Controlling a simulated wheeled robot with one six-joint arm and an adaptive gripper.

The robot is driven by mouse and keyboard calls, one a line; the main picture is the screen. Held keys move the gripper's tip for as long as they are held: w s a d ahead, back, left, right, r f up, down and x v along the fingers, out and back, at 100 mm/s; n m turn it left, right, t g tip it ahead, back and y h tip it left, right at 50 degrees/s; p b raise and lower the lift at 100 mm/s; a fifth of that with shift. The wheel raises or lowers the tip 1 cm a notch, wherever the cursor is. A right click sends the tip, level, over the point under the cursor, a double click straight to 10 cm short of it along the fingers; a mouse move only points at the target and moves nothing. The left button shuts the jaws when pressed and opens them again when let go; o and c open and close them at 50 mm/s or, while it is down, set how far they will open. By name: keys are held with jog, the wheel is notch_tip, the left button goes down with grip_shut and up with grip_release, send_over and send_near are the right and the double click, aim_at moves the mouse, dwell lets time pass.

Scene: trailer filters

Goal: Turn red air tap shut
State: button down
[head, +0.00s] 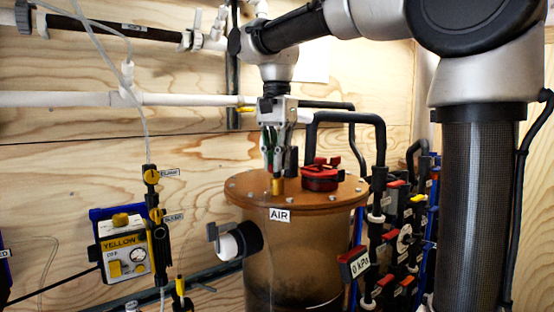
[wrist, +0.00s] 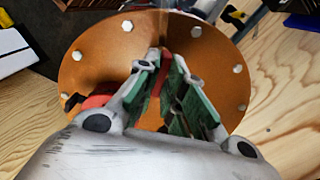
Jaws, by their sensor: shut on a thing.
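The filter housing (head: 300,235) is a brown drum labelled AIR, with a round orange-brown bolted lid (head: 245,188). My gripper (head: 279,168) points straight down over the lid, above a short brass fitting (head: 276,187). In the wrist view, my gripper (wrist: 161,85) has its green-padded fingers closed about the red tap handle (wrist: 165,66), a narrow red strip between the pads. The fingers hide most of this handle, so its exact angle is hard to tell. The lid (wrist: 210,55) fills the wrist view behind them.
A red knob-topped fitting (head: 320,178) stands on the lid right of my gripper. A black bent pipe (head: 345,117) arches close behind it. A yellow-labelled control box (head: 124,248) hangs on the left wall.

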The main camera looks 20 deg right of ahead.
jog(key=shift+m, duration=1.2)
jog(key=c, duration=1.5)
grip_release()
notch_tip(320, 180, up, 12)
